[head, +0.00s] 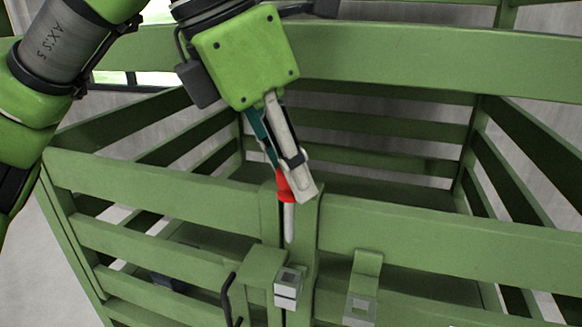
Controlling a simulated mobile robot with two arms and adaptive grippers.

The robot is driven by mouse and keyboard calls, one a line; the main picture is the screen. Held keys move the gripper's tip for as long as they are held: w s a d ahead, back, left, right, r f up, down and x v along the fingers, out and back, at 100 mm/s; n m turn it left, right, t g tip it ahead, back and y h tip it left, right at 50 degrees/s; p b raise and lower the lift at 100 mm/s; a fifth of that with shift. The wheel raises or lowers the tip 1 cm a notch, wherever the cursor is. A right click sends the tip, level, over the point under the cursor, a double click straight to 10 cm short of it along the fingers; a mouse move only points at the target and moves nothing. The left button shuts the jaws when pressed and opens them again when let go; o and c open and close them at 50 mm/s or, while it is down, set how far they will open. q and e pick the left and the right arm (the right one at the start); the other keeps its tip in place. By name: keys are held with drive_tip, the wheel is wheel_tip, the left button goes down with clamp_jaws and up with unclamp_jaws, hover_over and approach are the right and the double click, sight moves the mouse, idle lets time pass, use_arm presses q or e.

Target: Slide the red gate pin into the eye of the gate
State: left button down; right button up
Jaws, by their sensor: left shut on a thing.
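My left gripper (293,180) comes in from the top left, pointing down, and is shut on the red gate pin. The red head of the gate pin (285,189) shows at the fingertips, and its grey shank (289,222) hangs down nearly upright. The green slatted gate (400,230) stands in front. A square grey metal eye (288,287) is on the gate, below the pin's tip. The tip appears apart from the eye. A second grey square fitting (361,306) sits on a green bracket to the right. My right gripper is not in view.
A black curved handle (228,300) stands just left of the eye. Green rails (430,60) enclose a pen behind the gate. A vertical green post (303,240) stands close behind the pin. The space right of my gripper, above the gate, is open.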

sight(289, 236)
use_arm(q)
drive_tip(key=shift+w+a+f+b, duration=0.15)
drive_tip(key=shift+f+b, duration=0.25)
drive_tip(key=shift+f, duration=0.2)
wheel_tip(289, 236, down, 3)
drive_tip(key=b, duration=0.2)
drive_tip(key=shift+f+b, duration=0.1)
drive_tip(key=shift+b, duration=0.3)
drive_tip(key=shift+f+b, duration=0.55)
drive_tip(key=shift+f, duration=0.15)
drive_tip(key=shift+f+b, duration=0.7)
idle(0.4)
drive_tip(key=shift+f+b, duration=2.8)
drive_tip(key=shift+f, duration=0.5)
drive_tip(key=c, duration=1.8)
unclamp_jaws()
drive_tip(key=shift+o, duration=0.2)
